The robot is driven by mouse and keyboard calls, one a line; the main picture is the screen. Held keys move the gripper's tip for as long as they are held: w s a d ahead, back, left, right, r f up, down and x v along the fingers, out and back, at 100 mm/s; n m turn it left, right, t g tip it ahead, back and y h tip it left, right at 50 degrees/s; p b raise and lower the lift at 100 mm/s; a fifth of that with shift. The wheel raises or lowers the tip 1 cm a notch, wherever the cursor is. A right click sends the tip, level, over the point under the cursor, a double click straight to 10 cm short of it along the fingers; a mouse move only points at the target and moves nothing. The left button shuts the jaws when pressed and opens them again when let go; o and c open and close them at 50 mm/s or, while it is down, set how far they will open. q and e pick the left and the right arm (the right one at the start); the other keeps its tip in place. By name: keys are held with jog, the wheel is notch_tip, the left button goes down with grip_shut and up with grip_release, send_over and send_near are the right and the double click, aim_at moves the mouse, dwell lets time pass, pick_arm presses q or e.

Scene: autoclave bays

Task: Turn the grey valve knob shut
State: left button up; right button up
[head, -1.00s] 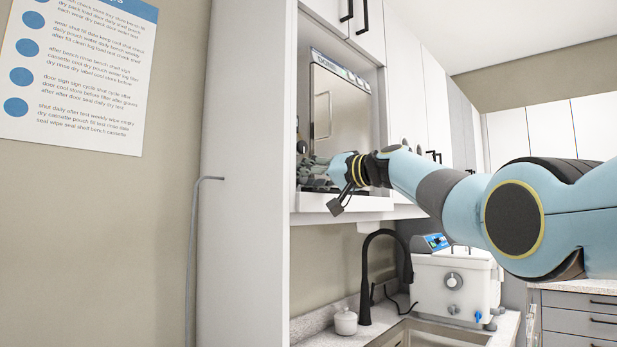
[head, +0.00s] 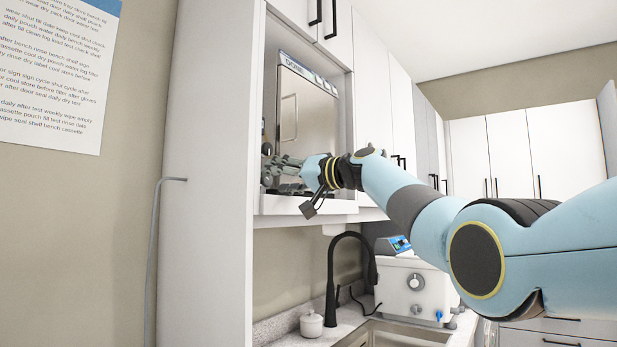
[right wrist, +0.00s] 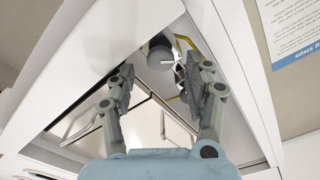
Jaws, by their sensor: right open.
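A dark grey rounded knob (right wrist: 160,56) shows in the right wrist view, inside the cabinet bay beyond my fingertips. I take it for the valve knob. My right gripper (right wrist: 160,68) is open, with one finger on each side of the knob's line of sight. I cannot tell whether either finger touches it. In the head view my right gripper (head: 276,172) reaches into the bay at its left side, in front of the autoclave (head: 306,112). A small dark part (head: 265,148) shows above the fingers there; I cannot tell whether it is the knob. My left gripper is not in view.
The white cabinet side panel (head: 210,170) stands close left of my right gripper. A yellow pipe (right wrist: 184,42) runs near the knob. Below are a black tap (head: 331,275), a white lidded jar (head: 310,323) and a white countertop unit (head: 412,292). A grey pipe (head: 152,260) runs along the panel.

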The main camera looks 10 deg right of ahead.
jog(key=v, duration=1)
